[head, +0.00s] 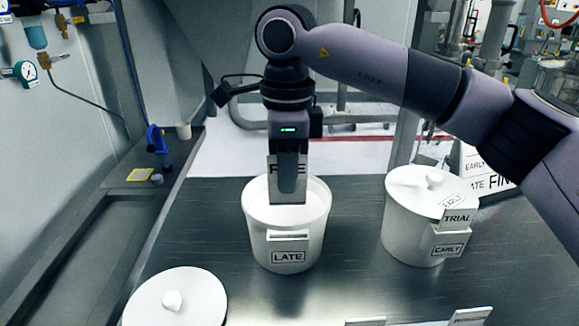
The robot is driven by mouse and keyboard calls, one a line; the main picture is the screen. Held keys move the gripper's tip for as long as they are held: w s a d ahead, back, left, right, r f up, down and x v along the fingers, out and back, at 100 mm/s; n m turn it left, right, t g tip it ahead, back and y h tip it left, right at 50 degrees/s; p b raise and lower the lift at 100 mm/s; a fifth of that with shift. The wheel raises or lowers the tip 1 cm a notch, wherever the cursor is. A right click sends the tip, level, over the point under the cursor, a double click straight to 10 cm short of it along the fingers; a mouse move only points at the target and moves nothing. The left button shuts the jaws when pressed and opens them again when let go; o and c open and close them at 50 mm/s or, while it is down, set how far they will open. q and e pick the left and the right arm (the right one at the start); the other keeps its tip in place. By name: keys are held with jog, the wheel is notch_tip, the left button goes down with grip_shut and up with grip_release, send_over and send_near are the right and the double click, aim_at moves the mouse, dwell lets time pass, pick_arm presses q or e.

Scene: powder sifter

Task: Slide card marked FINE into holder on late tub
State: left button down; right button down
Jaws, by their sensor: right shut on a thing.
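The late tub (312,245) is white and lidless, with a LATE label (289,257) on its front. Its card holder (288,236) sits just above that label and looks empty. My right gripper (288,186) is shut on a pale card (297,195) with black letters. A finger covers the middle letters; an F and an E at the end show, which fits FINE. The card hangs upright over the tub's mouth, above and behind the holder in the picture and apart from it. I cannot tell its exact height over the rim. My left gripper is not in view.
A lidded early tub (404,232) stands at right with a TRIAL card (457,217) in its holder. A sign (492,184) stands behind it. A loose lid (196,305) lies front left. Cards (470,317) show at the front edge. Steel tabletop (345,285) is bare between the tubs.

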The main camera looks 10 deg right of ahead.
aim_at(288, 204)
dwell(0.5)
jog(key=shift+f+b, duration=2.95)
jog(key=shift+f, duration=1.55)
jog(key=shift+f+b, duration=0.45)
jog(key=shift+f, duration=0.2)
jog(key=c, duration=1.1)
grip_release()
jog(key=shift+c, duration=0.2)
jog(key=shift+r, duration=0.15)
